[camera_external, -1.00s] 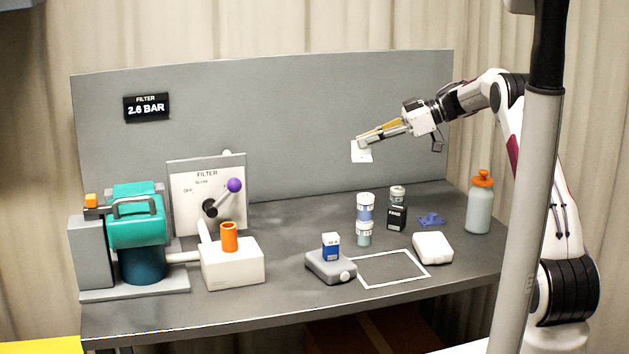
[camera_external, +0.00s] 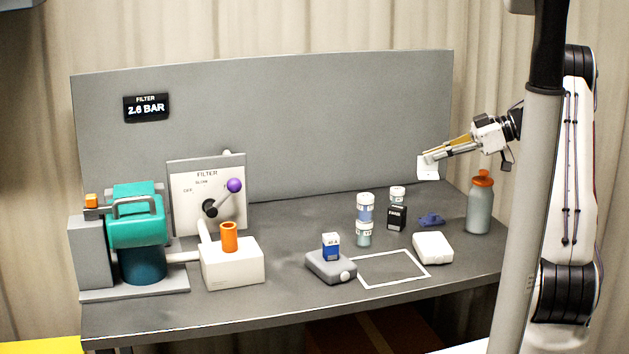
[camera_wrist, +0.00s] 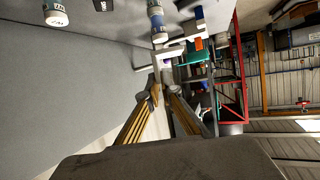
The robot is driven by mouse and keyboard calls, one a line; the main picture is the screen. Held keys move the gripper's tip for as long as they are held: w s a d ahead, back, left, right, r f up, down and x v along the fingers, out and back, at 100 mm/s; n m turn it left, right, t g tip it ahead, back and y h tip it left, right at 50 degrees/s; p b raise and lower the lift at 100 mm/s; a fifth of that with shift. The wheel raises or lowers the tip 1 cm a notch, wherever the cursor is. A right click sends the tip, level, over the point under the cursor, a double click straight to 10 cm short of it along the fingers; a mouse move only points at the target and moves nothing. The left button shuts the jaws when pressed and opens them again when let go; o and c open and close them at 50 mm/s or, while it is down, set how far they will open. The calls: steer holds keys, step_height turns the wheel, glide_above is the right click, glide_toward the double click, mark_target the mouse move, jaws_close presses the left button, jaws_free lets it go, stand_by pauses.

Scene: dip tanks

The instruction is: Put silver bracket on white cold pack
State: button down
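The silver bracket (camera_external: 428,172) is a small pale angled piece at the tip of my gripper (camera_external: 430,157). My gripper is shut on it and holds it in the air above the back right of the bench. The white cold pack (camera_external: 433,248) is a rounded white block lying flat on the bench at the right, below the bracket and apart from it. Its top is bare. In the wrist view my gripper's fingertips (camera_wrist: 160,92) come close together; the bracket's outline is hard to separate from the background there.
Stacked jars (camera_external: 364,220), a black box (camera_external: 397,218), a blue-purple piece (camera_external: 431,219) and a bottle (camera_external: 480,205) stand around the cold pack. The white-outlined square (camera_external: 361,285) is empty.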

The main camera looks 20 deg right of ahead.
steer(key=shift+s, duration=1.9)
glide_above(439, 238)
steer(key=shift+d+f, duration=0.1)
steer(key=shift+f, duration=2.45)
steer(key=shift+f, duration=3.1)
steer(key=shift+f, duration=1.85)
steer(key=shift+f, duration=0.15)
